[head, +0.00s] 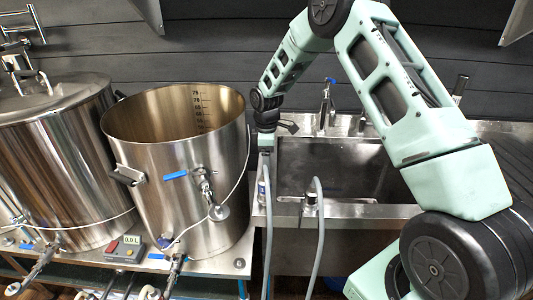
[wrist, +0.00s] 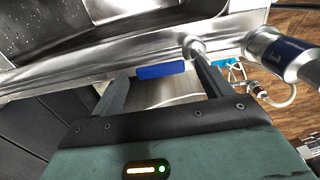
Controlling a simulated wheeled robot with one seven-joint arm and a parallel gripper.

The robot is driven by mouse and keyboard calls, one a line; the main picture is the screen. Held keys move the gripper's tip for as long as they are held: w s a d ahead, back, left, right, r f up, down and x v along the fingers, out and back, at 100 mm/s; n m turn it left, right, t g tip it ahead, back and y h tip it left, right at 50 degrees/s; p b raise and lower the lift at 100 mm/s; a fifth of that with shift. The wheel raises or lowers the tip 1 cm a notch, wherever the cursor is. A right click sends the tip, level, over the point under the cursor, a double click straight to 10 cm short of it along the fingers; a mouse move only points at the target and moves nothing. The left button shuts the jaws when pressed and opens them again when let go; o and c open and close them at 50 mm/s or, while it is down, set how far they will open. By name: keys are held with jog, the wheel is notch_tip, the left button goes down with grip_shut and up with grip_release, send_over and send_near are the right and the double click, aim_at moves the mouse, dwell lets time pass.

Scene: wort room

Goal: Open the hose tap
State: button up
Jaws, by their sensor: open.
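A blue lever (wrist: 160,71) shows in the wrist view, lying flat along a steel edge. A round metal stem (wrist: 194,46) is near its right end. My gripper (wrist: 158,84) is open, its two fingers either side of the lever; I cannot tell whether either touches it. In the head view my gripper (head: 266,142) points down at the sink's left edge, above a grey hose's metal fitting (head: 264,182). The lever is not clear there. A metal fitting with a dark blue band (wrist: 280,54) shows at right in the wrist view.
An open steel kettle (head: 181,205) stands close left of my gripper, with a blue-handled valve (head: 175,175). The sink basin (head: 340,165) is to the right, with a faucet (head: 327,105) behind. A second grey hose (head: 318,225) rises at the sink's front.

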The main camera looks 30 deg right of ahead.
notch_tip(320, 180, up, 18)
jog(key=b, duration=0.2)
jog(key=shift+f, duration=0.25)
dwell(0.4)
